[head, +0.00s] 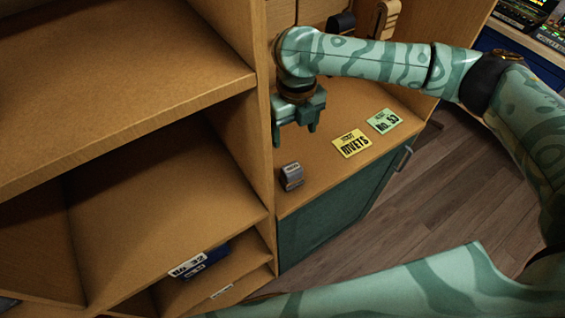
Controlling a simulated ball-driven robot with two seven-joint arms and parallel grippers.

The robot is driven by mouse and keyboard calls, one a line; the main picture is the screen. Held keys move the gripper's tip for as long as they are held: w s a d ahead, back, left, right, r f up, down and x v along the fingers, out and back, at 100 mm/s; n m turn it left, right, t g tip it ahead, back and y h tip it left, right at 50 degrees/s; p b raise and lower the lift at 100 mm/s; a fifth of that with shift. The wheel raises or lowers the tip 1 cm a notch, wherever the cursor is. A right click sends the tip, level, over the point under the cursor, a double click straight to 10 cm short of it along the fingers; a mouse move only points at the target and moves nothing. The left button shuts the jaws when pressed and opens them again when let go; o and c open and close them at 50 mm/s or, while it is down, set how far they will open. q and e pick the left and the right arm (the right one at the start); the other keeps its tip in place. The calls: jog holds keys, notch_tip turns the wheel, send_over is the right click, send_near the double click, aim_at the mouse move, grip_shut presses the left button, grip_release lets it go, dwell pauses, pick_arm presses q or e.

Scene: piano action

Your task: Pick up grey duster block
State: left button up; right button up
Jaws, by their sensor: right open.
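In the head view a small grey block (292,177), which looks like the grey duster block, sits on the wooden counter close to the upright shelf panel. It has a lighter top with a small label. My right gripper (294,138) is open and empty, pointing down above and just behind the block, apart from it. Its arm comes in from the right. My left arm crosses the bottom of the view; its gripper is not in view.
A yellow card (352,143) and a green card (383,121) lie on the counter to the right of the block. A tall wooden shelf (150,80) stands close on the left. A dark blue item (207,262) sits in a lower compartment. A green cabinet front (335,215) drops below the counter edge.

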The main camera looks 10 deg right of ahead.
jog(key=b, duration=0.2)
send_near(292, 168)
notch_tip(292, 168, down, 5)
jog(key=shift+f, duration=0.5)
notch_tip(292, 168, down, 5)
jog(key=shift+f+b, duration=0.1)
jog(key=shift+b, duration=0.75)
pick_arm(q)
jog(key=f, duration=0.2)
jog(key=s+f, duration=0.1)
jog(key=shift+s+d+f, duration=0.1)
jog(key=shift+d+f, duration=0.05)
jog(key=shift+f, duration=0.2)
pick_arm(e)
jog(key=c, duration=1.1)
